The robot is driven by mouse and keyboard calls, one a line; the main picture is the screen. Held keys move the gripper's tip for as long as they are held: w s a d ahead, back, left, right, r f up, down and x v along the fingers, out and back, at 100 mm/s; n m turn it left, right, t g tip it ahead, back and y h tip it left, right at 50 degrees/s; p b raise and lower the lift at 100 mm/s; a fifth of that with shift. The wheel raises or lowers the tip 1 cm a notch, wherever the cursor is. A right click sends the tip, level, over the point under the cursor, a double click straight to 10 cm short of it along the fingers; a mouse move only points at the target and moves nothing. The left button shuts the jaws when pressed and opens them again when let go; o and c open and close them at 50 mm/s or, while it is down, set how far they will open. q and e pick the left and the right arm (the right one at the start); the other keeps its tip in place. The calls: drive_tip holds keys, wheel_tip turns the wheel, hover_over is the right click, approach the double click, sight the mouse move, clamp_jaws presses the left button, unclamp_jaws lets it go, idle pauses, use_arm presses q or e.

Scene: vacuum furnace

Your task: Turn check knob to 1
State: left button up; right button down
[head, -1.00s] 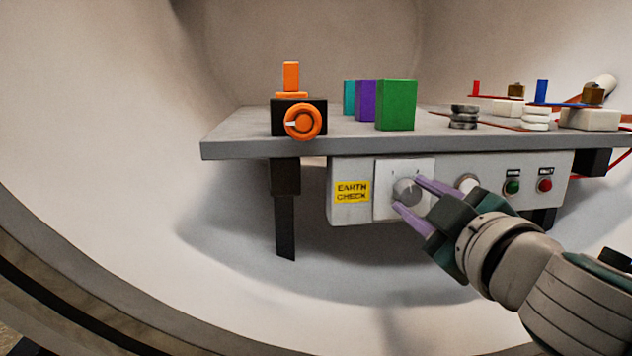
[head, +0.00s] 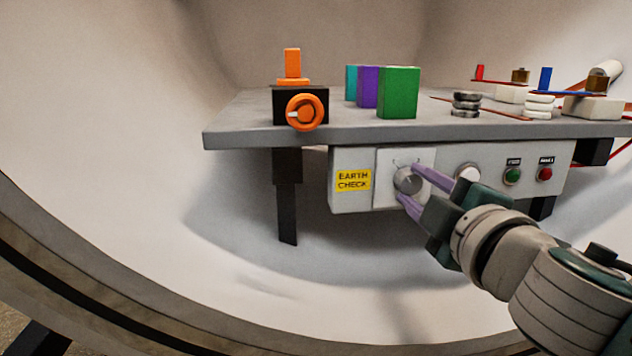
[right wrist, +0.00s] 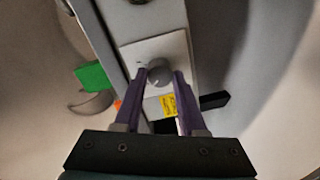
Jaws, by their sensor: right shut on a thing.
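The check knob is a round grey knob (head: 408,180) on a white plate (head: 388,192) at the left of the control panel, beside the yellow "EARTH CHECK" label (head: 353,181). My right gripper (head: 407,181) has its purple fingers on either side of the knob, shut on it. In the right wrist view the knob (right wrist: 160,75) sits between the two fingertips (right wrist: 160,76). A pale pointer line shows on the knob's face. The plate's markings are too small to read. My left gripper is not in view.
The panel also carries another pale knob (head: 467,174), a green button (head: 512,175) and a red button (head: 545,174). The grey bench top (head: 240,134) overhangs the panel. An orange handwheel (head: 305,112) and a green block (head: 398,93) are above. Space below the panel is clear.

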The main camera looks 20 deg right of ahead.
drive_tip(key=shift+c, duration=2.4)
unclamp_jaws()
drive_tip(key=v, duration=1)
